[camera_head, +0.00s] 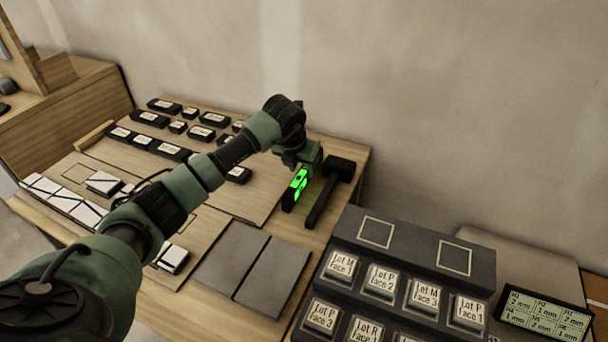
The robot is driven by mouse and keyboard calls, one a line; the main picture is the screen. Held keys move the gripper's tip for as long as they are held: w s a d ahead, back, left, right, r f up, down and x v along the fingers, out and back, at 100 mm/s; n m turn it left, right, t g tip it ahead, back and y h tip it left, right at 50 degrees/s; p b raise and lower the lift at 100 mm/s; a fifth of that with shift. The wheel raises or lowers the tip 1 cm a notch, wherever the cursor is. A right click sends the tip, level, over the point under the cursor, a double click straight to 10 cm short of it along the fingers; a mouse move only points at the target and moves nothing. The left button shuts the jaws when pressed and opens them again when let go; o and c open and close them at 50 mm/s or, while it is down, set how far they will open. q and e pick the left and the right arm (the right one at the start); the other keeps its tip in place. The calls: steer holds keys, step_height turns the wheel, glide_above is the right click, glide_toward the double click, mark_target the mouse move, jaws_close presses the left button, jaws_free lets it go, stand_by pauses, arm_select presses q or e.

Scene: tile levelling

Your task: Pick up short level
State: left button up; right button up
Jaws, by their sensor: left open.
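The short level (297,187) is a small black bar with bright green parts. It lies on the wooden table, near its right side. My left arm reaches in from the lower left, and my left gripper (303,160) is at the far end of the level, just above or beside it. The gripper's fingers are partly hidden by its wrist, and I cannot tell whether they touch the level. The left gripper is open. My right gripper does not show.
A black mallet (333,182) lies just right of the level. Two grey tiles (250,262) lie in front. Several labelled dark blocks (150,118) stand at the back left. A dark rack (409,250) with labelled lots and a small display (545,315) stand at right. A wall is behind.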

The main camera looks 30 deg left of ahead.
arm_select(q)
steer(key=shift+w+f, duration=0.35)
steer(key=shift+f, duration=0.3)
jaws_close()
steer(key=shift+r, duration=0.15)
